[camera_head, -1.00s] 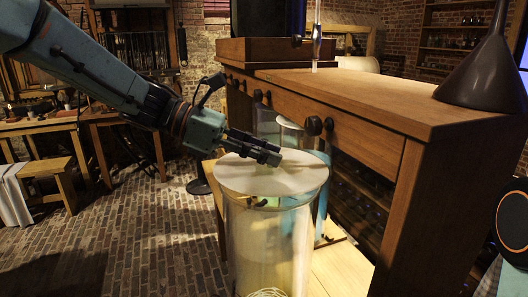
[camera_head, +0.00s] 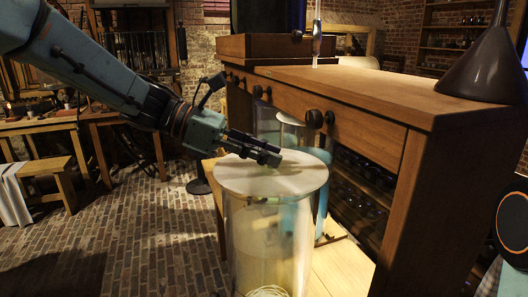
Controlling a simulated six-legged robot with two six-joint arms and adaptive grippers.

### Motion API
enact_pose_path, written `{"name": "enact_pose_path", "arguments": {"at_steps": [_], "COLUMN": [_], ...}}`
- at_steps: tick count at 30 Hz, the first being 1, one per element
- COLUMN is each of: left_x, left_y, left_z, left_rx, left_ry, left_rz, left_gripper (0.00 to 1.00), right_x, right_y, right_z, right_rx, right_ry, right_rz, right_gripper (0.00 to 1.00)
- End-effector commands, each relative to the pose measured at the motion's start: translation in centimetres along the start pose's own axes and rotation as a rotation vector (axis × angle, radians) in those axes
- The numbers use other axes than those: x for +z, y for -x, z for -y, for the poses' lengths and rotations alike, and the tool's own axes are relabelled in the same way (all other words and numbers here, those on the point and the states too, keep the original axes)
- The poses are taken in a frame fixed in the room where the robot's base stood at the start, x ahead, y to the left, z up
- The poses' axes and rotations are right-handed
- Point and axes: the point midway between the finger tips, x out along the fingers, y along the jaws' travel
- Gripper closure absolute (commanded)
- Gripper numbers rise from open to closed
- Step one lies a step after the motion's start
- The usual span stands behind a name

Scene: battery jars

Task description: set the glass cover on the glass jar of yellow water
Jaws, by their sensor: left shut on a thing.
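The pale round glass cover (camera_head: 240,180) lies flat and level at the mouth of the near glass jar (camera_head: 262,240). The jar is tall and clear, looks faintly yellowish inside, and has a pale coiled thing near its bottom. I cannot tell whether the cover rests on the rim or hangs just above it. My left gripper (camera_head: 272,160) comes in from the left and is shut on the cover's raised middle part, which it partly hides. My right gripper is not in view.
Behind the near jar stand more glass jars, one with blue content (camera_head: 322,180). A wooden bench (camera_head: 385,95) with drawers fills the right, with a dark funnel (camera_head: 482,70) on top. A stool (camera_head: 52,170) stands at left. The brick floor there is open.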

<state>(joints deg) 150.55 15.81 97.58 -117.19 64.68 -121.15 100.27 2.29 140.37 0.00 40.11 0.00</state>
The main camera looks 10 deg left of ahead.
Motion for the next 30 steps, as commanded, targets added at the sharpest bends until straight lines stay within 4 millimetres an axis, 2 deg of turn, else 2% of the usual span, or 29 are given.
{"name": "enact_pose_path", "arguments": {"at_steps": [3,4,6,16,30], "left_x": [-0.2,-0.1,-0.1,-0.1,0.0], "left_y": [-0.1,0.0,0.0,0.1,3.3], "left_z": [0.0,0.0,0.0,0.0,0.0], "left_rx": [0.001,0.001,0.001,0.0,0.001], "left_ry": [-0.001,-0.001,-0.001,0.001,0.0], "left_rz": [0.002,0.001,0.001,0.0,0.002], "left_gripper": [1.0,0.72,0.66,0.65,0.65], "right_x": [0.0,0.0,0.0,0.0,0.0], "right_y": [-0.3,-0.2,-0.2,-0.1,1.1], "right_z": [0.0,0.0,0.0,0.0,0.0], "right_rx": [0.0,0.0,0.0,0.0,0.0], "right_ry": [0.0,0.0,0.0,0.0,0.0], "right_rz": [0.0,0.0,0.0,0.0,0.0], "right_gripper": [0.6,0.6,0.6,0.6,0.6]}}
